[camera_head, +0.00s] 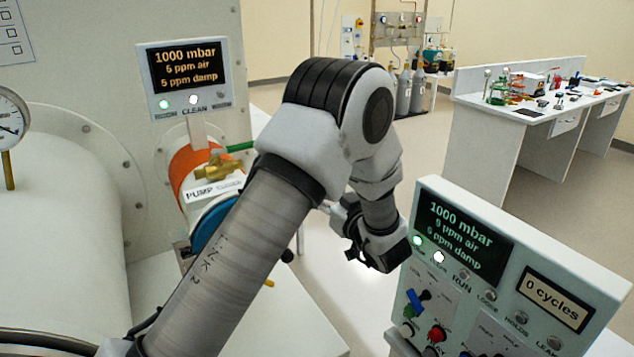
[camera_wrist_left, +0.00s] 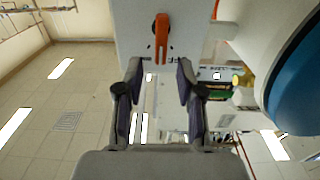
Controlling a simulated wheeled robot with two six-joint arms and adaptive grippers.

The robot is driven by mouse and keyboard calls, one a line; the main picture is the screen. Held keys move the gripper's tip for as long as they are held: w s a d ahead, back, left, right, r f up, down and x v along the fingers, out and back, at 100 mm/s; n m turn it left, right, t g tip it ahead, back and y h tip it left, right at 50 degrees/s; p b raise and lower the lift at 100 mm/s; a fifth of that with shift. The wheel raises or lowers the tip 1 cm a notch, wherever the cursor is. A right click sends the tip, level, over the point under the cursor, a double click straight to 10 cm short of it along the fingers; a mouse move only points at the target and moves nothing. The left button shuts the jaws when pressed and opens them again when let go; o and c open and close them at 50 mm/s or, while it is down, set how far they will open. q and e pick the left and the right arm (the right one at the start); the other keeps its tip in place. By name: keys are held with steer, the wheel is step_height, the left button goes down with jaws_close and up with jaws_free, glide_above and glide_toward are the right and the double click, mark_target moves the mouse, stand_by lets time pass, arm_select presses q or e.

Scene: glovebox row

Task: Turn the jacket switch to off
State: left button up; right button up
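My left gripper (camera_head: 372,250) hangs beyond my forearm, left of the control panel in the head view. In the left wrist view the left gripper (camera_wrist_left: 158,78) is open, its two dark fingers apart with nothing between them. An orange switch lever (camera_wrist_left: 163,37) stands upright on a white panel (camera_wrist_left: 135,30), just beyond the fingertips and apart from them. No label on this lever is readable, so I cannot tell whether it is the jacket switch. In the head view, the control panel (camera_head: 570,275) carries a blue lever (camera_head: 415,301) and a red button (camera_head: 436,334). My right gripper is out of view.
A white vessel (camera_head: 65,220) with a gauge (camera_head: 10,125) stands at left.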

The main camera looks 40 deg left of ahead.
arm_select(q)
steer(key=x, duration=0.2)
steer(key=f+x, duration=0.1)
steer(key=x, duration=0.1)
steer(key=shift+a, duration=0.15)
steer(key=shift+s+d+r, duration=0.15)
steer(key=shift+d+r, duration=0.2)
steer(key=shift+d, duration=0.2)
steer(key=shift+c, duration=0.3)
steer(key=shift+d, duration=0.15)
jaws_close()
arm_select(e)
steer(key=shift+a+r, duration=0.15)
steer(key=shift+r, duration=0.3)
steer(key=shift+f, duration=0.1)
